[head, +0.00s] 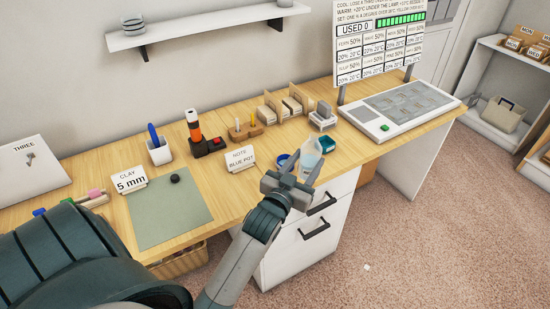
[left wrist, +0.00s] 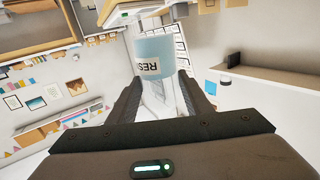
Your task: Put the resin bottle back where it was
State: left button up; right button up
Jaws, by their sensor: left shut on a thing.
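The resin bottle (head: 311,150) is pale blue and white. My left gripper (head: 301,172) is shut on it, near the front edge of the desk, just above the white drawer unit. In the left wrist view the bottle (left wrist: 166,55) stands between the fingertips, with a label showing the letters "RES" upside down. I cannot tell whether its base touches the desk. My right gripper is not in view.
A blue pot (head: 282,160) sits just left of the bottle, by a "NOTE BLUE POT" card (head: 241,158). A flat panel (head: 400,110) lies right. A green mat (head: 168,211) lies left.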

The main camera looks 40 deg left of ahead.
pick_arm(q)
jog(key=s+d+r+m+h+b, duration=0.1)
jog(key=s+d+r, duration=0.3)
jog(key=d, duration=0.7)
jog(key=shift+s+r+h+b, duration=0.15)
jog(key=shift+s+h+b, duration=0.55)
jog(key=shift+b, duration=0.1)
